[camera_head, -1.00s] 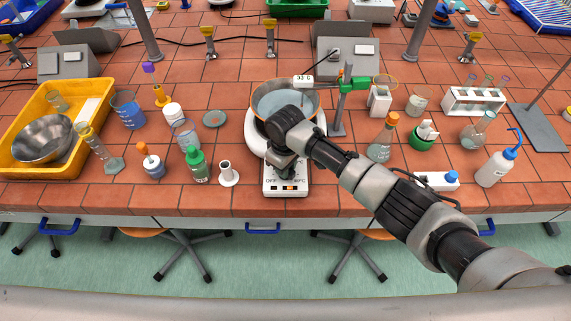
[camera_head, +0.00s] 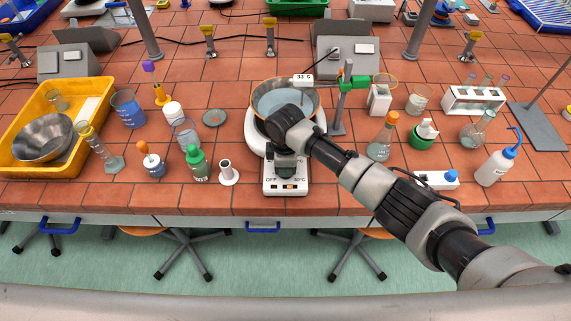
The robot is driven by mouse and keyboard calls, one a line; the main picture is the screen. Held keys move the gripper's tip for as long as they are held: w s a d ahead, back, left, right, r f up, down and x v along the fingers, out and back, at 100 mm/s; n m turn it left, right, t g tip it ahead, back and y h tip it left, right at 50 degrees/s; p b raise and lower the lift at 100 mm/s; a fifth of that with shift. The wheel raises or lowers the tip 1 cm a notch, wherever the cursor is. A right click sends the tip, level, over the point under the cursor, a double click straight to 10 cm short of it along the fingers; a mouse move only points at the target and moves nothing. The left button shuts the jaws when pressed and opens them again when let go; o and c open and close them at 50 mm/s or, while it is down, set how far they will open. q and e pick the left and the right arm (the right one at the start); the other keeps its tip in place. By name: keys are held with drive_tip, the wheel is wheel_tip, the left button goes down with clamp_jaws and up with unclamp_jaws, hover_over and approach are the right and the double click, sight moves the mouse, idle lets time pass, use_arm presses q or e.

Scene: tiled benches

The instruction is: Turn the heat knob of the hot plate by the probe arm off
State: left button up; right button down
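The hot plate (camera_head: 285,187) is a white unit at the bench's front edge, with "OFF" at the left and a °C marking at the right of its front panel. A pan of liquid (camera_head: 285,100) stands on its round top. The probe arm's stand (camera_head: 340,110) with a green clamp is just right of it, and a probe display (camera_head: 302,79) reads about 33 °C. My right gripper (camera_head: 286,172) points down at the hot plate's front, right behind the panel. Its fingers are dark and small, and the knob is hidden beneath them. My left gripper is not in view.
A green-capped bottle (camera_head: 196,163) and a white spool-like stand (camera_head: 229,174) are close at the left. A yellow tray (camera_head: 70,175) lies far left.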

drive_tip(key=shift+r, duration=0.1)
idle(0.3)
drive_tip(key=c, duration=1)
unclamp_jaws()
drive_tip(key=shift+o, duration=0.2)
wheel_tip(320, 180, up, 11)
drive_tip(key=b, duration=0.2)
